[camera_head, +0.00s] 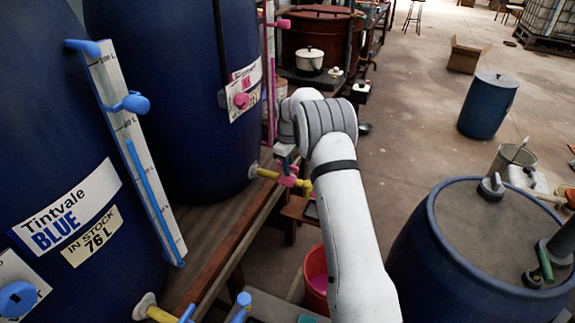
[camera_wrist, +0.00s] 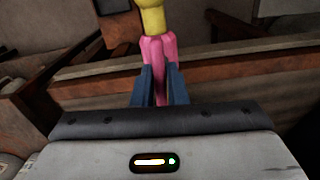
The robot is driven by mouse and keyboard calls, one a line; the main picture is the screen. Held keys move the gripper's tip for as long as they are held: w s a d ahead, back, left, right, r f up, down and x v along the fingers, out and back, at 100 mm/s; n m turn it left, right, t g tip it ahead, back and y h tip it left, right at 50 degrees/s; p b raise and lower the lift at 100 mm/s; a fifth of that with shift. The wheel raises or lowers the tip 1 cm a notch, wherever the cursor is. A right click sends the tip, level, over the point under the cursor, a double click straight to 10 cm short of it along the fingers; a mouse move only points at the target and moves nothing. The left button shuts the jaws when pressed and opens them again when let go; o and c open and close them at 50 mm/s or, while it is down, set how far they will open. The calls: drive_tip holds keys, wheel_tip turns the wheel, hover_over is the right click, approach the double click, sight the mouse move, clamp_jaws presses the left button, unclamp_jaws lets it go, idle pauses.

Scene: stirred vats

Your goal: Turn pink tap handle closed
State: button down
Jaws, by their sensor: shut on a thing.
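The pink tap handle (camera_wrist: 158,52) shows in the wrist view at the end of a yellow pipe (camera_wrist: 151,18). My gripper (camera_wrist: 160,82) is shut on the pink handle, with one blue-grey finger on each side of it. In the head view the pink tap (camera_head: 289,178) sits on the yellow pipe (camera_head: 267,173) coming out low from the farther blue vat (camera_head: 165,85). My arm and gripper partly cover the tap there. I cannot tell the handle's exact angle.
A wooden rail (camera_head: 235,232) runs below the taps. The nearer blue vat (camera_head: 60,190) has blue fittings. A red bucket (camera_head: 316,275) stands below, left of my arm. A large blue drum (camera_head: 455,255) stands at right. Open floor (camera_head: 430,110) lies beyond.

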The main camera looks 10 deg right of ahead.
drive_tip(key=m, duration=0.3)
drive_tip(key=shift+m, duration=0.4)
drive_tip(key=m, duration=0.4)
drive_tip(key=shift+m, duration=0.3)
drive_tip(key=m, duration=0.4)
drive_tip(key=shift+m+p, duration=0.3)
drive_tip(key=shift+m, duration=2.1)
drive_tip(key=c, duration=1.4)
unclamp_jaws()
drive_tip(key=shift+c, duration=0.2)
